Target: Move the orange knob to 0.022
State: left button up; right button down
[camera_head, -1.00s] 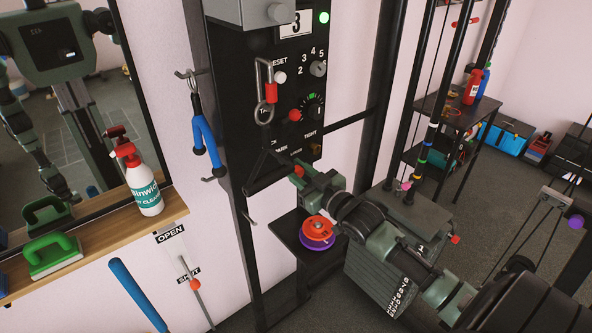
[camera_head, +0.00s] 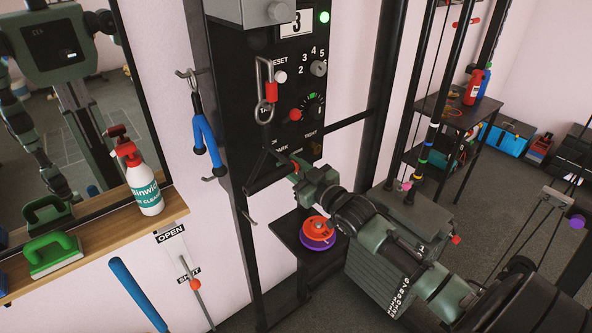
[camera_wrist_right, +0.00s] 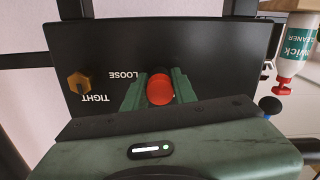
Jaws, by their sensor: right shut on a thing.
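A round red-orange knob (camera_wrist_right: 160,89) sits between the two fingers of my right gripper (camera_wrist_right: 159,92) in the wrist view, beside the word LOOSE on the black panel (camera_wrist_right: 200,50). The fingers are shut on its sides. A hexagonal amber-orange knob (camera_wrist_right: 79,83) is on the same panel next to the word TIGHT, apart from the gripper. In the head view my right gripper (camera_head: 297,168) reaches the lower part of the panel (camera_head: 240,125), and its fingers mostly hide the held knob. My left gripper is not in view.
A red knob (camera_head: 296,115) and a dial (camera_head: 313,106) are higher on the panel. A carabiner (camera_head: 265,90) hangs there. Below the gripper, a small shelf holds stacked orange and purple discs (camera_head: 318,232). A spray bottle (camera_head: 144,185) stands on the wooden ledge at left.

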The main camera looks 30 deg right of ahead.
jog(key=c, duration=1.2)
grip_release()
jog(key=shift+w, duration=0.1)
jog(key=shift+o, duration=0.4)
jog(key=shift+w, duration=0.1)
jog(key=s+b, duration=0.1)
jog(key=s, duration=0.6)
jog(key=shift+s+d, duration=0.3)
jog(key=shift+s, duration=0.1)
